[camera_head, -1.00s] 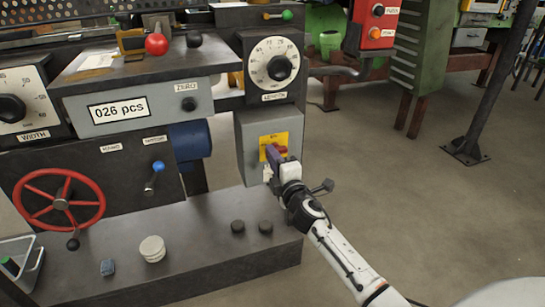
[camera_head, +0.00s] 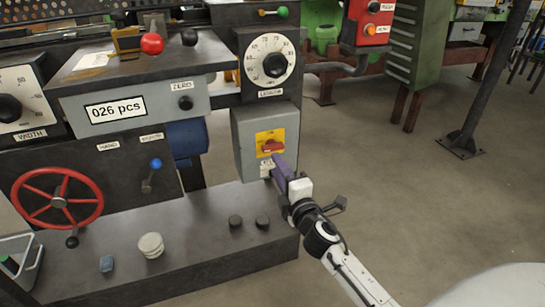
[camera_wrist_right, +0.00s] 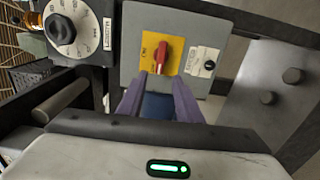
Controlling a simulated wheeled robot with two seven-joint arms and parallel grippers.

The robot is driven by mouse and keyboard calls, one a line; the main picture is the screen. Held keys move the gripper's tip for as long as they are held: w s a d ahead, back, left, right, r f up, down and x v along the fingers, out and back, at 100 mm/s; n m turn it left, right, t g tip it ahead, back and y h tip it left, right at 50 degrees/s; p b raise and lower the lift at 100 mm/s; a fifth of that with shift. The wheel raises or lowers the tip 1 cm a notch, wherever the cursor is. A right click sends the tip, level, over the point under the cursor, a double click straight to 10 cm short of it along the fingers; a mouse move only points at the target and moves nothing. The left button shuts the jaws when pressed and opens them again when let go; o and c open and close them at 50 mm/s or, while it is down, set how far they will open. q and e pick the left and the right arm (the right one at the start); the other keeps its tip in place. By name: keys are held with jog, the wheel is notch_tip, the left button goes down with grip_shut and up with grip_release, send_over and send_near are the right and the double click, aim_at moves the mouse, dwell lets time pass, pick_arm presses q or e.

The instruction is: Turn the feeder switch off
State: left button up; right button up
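The feeder switch (camera_head: 271,146) is a red handle on a yellow plate on the front of a grey box (camera_head: 249,128). In the head view the handle lies roughly level, below a small mark at the plate's top. The switch also shows in the right wrist view (camera_wrist_right: 161,60), where the mark beside it appears to read ON. My right gripper (camera_head: 279,165) is just below and in front of the switch. Its purple fingers (camera_wrist_right: 160,92) are parted, with nothing between them, and seem clear of the handle. My left gripper is not in view.
A dial (camera_head: 270,63) is above the switch box. A dark ledge (camera_head: 195,225) with two black knobs lies below it. A red handwheel (camera_head: 58,198) and a blue-tipped lever (camera_head: 153,172) are at left. The floor to the right is open.

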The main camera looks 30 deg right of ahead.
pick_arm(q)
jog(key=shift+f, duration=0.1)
pick_arm(e)
jog(key=v, duration=0.2)
jog(key=shift+s+a, duration=0.1)
jog(key=shift+s, duration=0.3)
